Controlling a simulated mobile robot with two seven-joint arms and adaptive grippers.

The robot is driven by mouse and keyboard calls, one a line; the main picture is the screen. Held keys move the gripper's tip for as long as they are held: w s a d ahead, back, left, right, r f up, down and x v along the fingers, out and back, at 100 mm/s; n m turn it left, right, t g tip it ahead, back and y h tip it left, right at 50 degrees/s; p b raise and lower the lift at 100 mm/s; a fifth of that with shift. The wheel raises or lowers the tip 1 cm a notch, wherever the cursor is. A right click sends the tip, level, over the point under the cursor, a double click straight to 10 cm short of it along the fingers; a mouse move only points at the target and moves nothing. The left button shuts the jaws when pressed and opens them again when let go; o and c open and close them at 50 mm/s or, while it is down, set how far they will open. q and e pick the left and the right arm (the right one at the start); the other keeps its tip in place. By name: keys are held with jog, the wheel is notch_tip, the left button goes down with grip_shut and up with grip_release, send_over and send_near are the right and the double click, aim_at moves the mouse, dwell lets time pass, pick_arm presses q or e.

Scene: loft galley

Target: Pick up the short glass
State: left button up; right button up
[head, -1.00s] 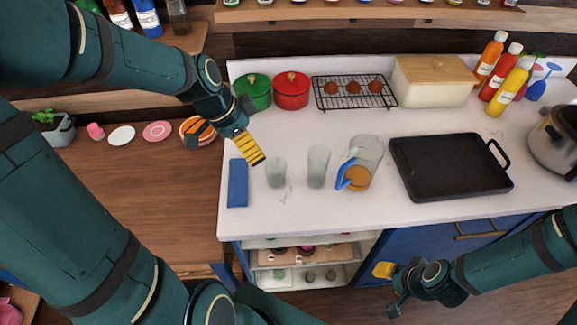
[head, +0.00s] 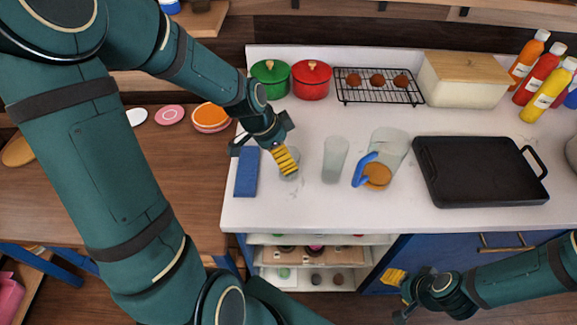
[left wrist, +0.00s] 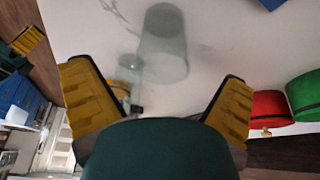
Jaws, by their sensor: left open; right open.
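The short glass (head: 290,178) is a clear grey tumbler upright on the white counter, right of a blue flat block (head: 246,172). In the head view my left gripper (head: 285,160) hangs over it and hides most of it. In the left wrist view a glass that looks like the short one (left wrist: 163,45) is ahead of my open, empty left fingers (left wrist: 160,100), not between them. A taller clear glass (head: 335,160) stands to its right. My right gripper (head: 396,293) is open and empty, low in front of the blue cabinet.
A clear jug (head: 392,148) with orange contents and a blue handle stands right of the tall glass. A black tray (head: 480,170) lies further right. Green (head: 270,80) and red (head: 312,80) pots and a wire rack (head: 378,97) stand behind. Counter in front of the glasses is clear.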

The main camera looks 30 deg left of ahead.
pick_arm(q)
jog(key=x, duration=0.5)
jog(key=shift+w+f, duration=0.15)
jog(key=shift+w, duration=0.1)
jog(key=c, duration=1.3)
